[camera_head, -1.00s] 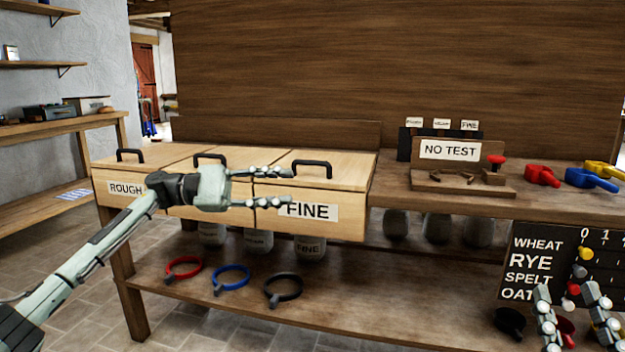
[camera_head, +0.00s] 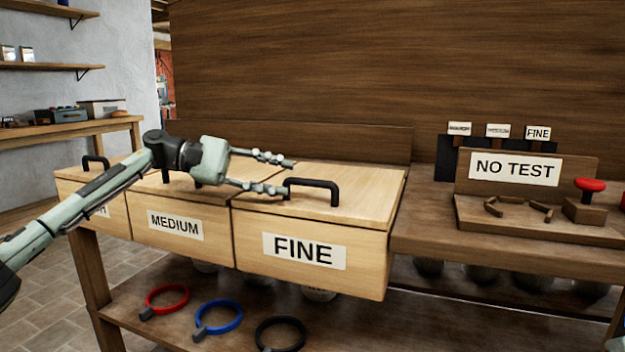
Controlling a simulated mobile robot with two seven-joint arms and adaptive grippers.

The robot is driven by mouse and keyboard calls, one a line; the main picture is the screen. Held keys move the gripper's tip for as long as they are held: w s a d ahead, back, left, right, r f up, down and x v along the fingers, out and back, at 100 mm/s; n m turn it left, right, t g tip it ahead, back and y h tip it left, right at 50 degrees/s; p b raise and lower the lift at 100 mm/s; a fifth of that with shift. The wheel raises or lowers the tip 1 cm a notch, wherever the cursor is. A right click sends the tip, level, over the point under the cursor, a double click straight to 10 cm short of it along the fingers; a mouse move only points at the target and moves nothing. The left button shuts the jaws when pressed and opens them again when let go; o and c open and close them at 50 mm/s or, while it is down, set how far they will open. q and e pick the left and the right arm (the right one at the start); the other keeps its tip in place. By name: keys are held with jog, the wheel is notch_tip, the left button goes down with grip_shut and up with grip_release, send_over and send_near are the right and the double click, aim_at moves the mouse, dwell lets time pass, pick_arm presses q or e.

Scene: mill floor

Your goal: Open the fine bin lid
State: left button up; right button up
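The fine bin (camera_head: 365,262) is a light wooden box with a white FINE label, at the right end of a row of bins. Its lid (camera_head: 375,195) lies flat and closed. My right gripper is out of view.
The medium bin (camera_head: 172,245) and a partly hidden rough bin stand to the left. Red, blue and black rings lie on the lower shelf (camera_head: 180,345).

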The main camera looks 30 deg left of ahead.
aim_at(298, 180)
pick_arm(q)
jog(key=p+x, duration=0.1)
jog(key=x, duration=0.5)
jog(key=shift+d, duration=0.25)
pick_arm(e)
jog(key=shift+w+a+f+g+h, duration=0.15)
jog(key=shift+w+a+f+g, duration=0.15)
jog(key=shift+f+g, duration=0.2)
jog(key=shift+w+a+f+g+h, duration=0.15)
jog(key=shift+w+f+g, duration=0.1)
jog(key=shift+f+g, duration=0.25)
pick_arm(q)
grip_shut()
